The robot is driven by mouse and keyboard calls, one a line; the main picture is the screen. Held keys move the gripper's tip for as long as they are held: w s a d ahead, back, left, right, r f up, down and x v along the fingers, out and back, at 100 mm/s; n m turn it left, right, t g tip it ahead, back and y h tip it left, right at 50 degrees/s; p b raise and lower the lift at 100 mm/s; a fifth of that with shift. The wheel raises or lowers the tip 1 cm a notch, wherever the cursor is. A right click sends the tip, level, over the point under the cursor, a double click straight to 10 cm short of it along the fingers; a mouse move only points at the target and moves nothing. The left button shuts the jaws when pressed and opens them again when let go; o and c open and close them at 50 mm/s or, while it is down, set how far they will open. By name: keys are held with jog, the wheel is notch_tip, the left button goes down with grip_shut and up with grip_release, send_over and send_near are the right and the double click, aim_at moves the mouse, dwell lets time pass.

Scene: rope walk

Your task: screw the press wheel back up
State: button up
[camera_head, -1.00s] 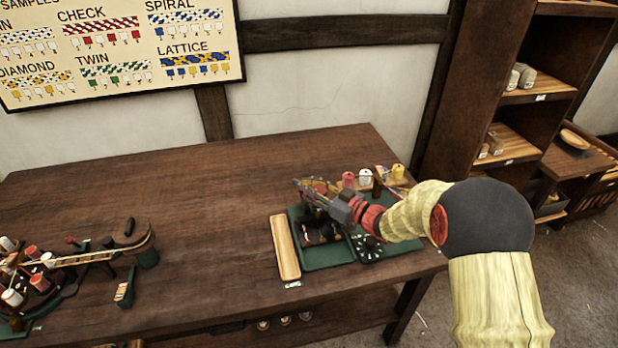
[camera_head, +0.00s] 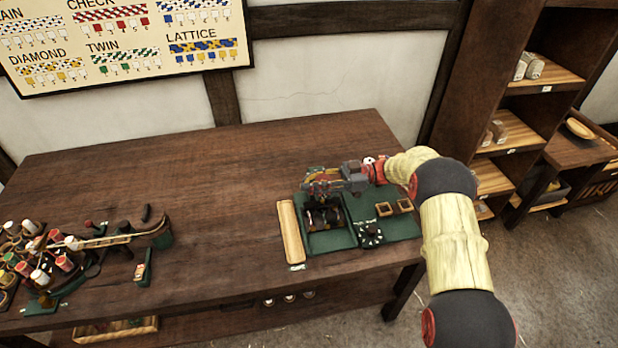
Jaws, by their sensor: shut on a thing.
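My gripper (camera_head: 322,181) is over the back of a small dark press (camera_head: 325,217), which stands on a green base plate (camera_head: 335,241). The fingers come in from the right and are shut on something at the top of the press. A little red shows there, which fits the press wheel, but the fingers hide most of it. I cannot tell how high the wheel stands on its screw.
A pale wooden tray (camera_head: 291,232) lies left of the press. A bobbin machine (camera_head: 60,262) stands far left. The table's middle (camera_head: 205,205) is clear.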

jog(key=shift+s+r+n+g+h, duration=0.15)
jog(key=shift+n+g+h, duration=0.25)
jog(key=shift+n+g, duration=0.5)
jog(key=o, duration=1.3)
jog(key=shift+s, duration=0.1)
jog(key=shift+d, duration=0.1)
jog(key=v, duration=1.2)
jog(key=shift+f, duration=0.2)
jog(key=shift+o, duration=0.2)
